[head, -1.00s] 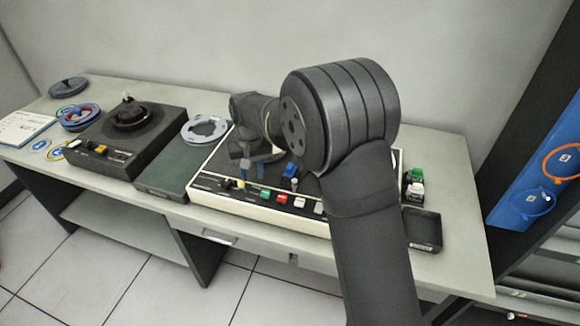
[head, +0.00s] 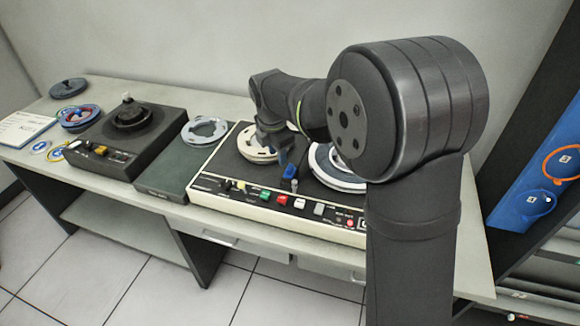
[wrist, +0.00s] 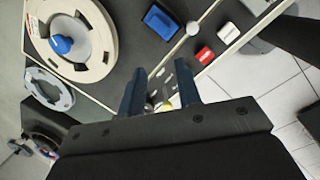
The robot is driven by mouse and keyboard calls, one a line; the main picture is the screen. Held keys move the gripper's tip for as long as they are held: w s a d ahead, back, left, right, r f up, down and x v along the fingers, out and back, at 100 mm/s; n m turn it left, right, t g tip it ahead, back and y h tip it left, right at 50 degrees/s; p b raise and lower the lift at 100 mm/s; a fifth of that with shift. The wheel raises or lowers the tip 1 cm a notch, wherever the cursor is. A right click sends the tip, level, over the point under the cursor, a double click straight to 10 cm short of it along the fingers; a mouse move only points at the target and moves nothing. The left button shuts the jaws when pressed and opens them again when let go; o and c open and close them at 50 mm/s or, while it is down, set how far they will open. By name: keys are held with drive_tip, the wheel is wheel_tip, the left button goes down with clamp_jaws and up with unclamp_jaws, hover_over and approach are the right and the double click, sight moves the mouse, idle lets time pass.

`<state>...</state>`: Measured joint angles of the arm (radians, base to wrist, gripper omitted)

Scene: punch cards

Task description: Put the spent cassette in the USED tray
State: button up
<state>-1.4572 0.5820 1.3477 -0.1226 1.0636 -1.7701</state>
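My gripper (head: 276,158) hangs over the tape deck (head: 222,196), beside its left cream reel (head: 247,157). In the wrist view my gripper (wrist: 162,94) has its two blue fingers apart, with only deck controls showing between them. A blue block (wrist: 160,20) on the deck lies beyond the fingers; it also shows in the head view (head: 290,172). I cannot tell any piece for certain as the spent cassette. No USED label is legible, and the dark tray seen earlier at the table's front right is now hidden behind my arm.
A second reel (head: 322,178) sits right on the deck. Green (head: 265,195), red (head: 282,199) and white (head: 299,203) keys line its front. A grey ring (head: 204,130) lies left of it, and a dark machine (head: 110,155) farther left. Blue panels stand at right.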

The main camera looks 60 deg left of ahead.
sight(290, 168)
drive_tip(key=shift+w+a+f+n+t, duration=0.1)
drive_tip(key=shift+w+f+n, duration=0.55)
drive_tip(key=shift+f+n, duration=0.55)
drive_tip(key=shift+w+a+f+n+t, duration=0.1)
drive_tip(key=shift+w+f+n, duration=0.5)
drive_tip(key=shift+f+n, duration=0.6)
drive_tip(key=shift+w+a+f+n+t, duration=0.1)
drive_tip(key=shift+w+f+n, duration=0.55)
drive_tip(key=shift+f+n, duration=0.55)
drive_tip(key=shift+r, duration=0.1)
clamp_jaws()
drive_tip(key=shift+w+a+v, duration=0.15)
drive_tip(key=shift+v, duration=0.85)
drive_tip(key=shift+w+a+v, duration=0.1)
drive_tip(key=shift+w+v, duration=0.1)
drive_tip(key=shift+v, duration=0.75)
drive_tip(key=shift+w+a+v, duration=0.15)
drive_tip(key=shift+v, duration=0.85)
drive_tip(key=shift+d+r, duration=0.1)
